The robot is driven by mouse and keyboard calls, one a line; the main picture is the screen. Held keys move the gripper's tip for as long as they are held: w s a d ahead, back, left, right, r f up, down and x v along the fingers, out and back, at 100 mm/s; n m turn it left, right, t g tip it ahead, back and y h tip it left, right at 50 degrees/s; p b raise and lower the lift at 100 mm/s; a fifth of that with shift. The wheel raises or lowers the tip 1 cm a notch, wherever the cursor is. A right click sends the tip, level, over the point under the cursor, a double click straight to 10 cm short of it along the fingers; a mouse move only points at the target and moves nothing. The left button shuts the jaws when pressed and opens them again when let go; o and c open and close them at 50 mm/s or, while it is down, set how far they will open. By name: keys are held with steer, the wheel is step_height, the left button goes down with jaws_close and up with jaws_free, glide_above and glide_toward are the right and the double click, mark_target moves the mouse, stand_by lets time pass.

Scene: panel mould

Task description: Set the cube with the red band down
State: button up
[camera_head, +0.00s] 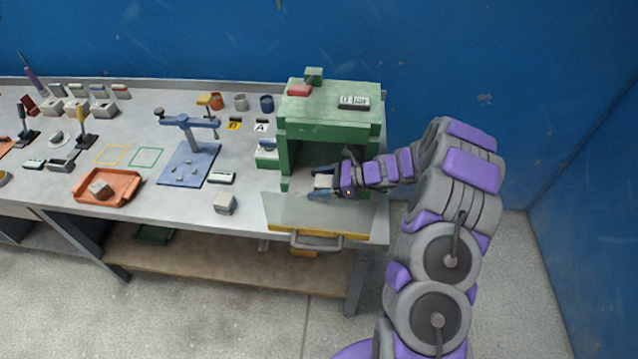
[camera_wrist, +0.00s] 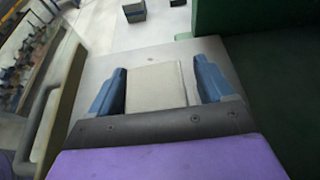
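My gripper (camera_head: 322,186) reaches from the right into the opening of the green press (camera_head: 330,122). The cube also shows in the head view (camera_head: 324,181), low in the press opening, partly covered by the fingers. No red band shows on its visible faces. Whether its underside touches the plate below cannot be told.
A gauge reading "0 bar" (camera_head: 354,102) is on the press top. Left stand a blue fixture (camera_head: 190,150), the orange tray (camera_head: 107,201) and yellow and green outlined squares (camera_head: 147,157).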

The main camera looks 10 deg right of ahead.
steer(key=shift+a, duration=0.1)
steer(key=p+v, duration=0.2)
steer(key=v, duration=1)
steer(key=shift+a+r, duration=0.1)
stand_by(0.4)
